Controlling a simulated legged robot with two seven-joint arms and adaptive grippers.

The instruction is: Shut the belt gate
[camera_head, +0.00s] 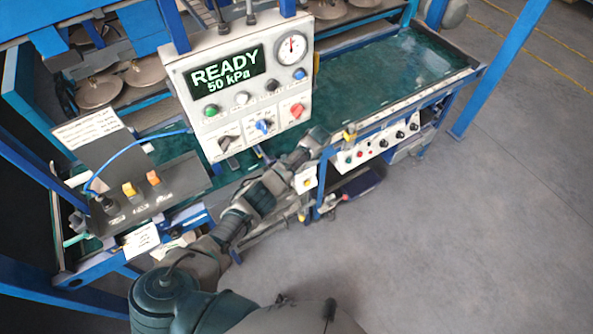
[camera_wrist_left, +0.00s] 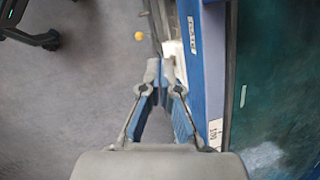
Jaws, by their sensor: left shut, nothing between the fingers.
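I cannot make out the belt gate for certain. A yellow-topped fitting (camera_head: 350,132) stands at the near edge of the green belt table (camera_head: 440,50) in the head view. My left arm reaches up to that edge, and my left gripper (camera_head: 320,138) is small there, beside the fitting. In the left wrist view my left gripper (camera_wrist_left: 166,66) is shut and empty, its tips close to a blue rail (camera_wrist_left: 203,60) with labels. A pale piece (camera_wrist_left: 173,48) lies just beyond the tips; whether they touch it I cannot tell. My right gripper is not in view.
A control panel (camera_head: 245,85) reading "READY 50 kPa" hangs above the arm. A switch box (camera_head: 150,195) with orange switches is at the left. Blue posts (camera_head: 500,65) frame the machine. A knob panel (camera_head: 385,143) sits under the table edge. The floor at right is clear.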

